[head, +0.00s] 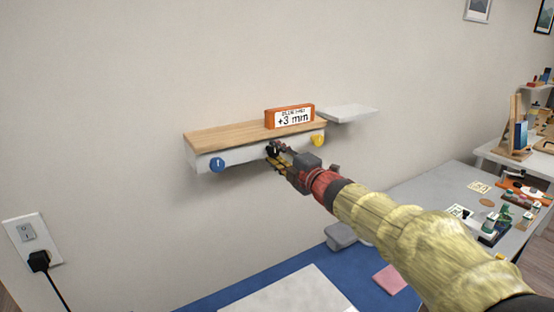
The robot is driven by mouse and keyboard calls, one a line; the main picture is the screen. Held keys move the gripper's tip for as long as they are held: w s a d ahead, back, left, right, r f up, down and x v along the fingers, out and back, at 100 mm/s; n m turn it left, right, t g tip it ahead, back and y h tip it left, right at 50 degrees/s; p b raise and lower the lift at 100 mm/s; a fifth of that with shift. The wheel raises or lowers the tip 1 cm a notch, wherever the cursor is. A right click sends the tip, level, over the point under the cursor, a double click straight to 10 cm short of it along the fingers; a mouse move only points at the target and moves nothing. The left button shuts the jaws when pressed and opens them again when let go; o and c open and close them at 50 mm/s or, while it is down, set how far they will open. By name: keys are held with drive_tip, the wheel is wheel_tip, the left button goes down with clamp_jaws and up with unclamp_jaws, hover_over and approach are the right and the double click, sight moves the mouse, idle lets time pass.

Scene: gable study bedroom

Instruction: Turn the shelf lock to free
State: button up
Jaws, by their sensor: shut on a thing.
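The shelf (225,138) is a light wooden board with a white front edge, fixed to the wall. A round blue knob (217,164) with a pale mark sits at the left of its front edge, and a yellow knob (318,140) at the right. An orange level gauge (291,116) on top reads "+3 mm". My gripper (274,151) is at the front edge between the two knobs, shut on a small dark part there, probably the shelf lock. The jaws hide most of that part, and its setting cannot be read.
A small white shelf (348,113) is on the wall behind, to the right. Below are a blue surface with a white sheet (287,291) and a pink pad (390,279). A grey table (432,197) with small items stands at right. A plugged wall socket (30,240) is at left.

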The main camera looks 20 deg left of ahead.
drive_tip(key=shift+f, duration=0.15)
idle(0.3)
drive_tip(key=o, duration=1.2)
drive_tip(key=shift+c, duration=0.2)
drive_tip(key=v, duration=1.2)
drive_tip(key=shift+a, duration=0.1)
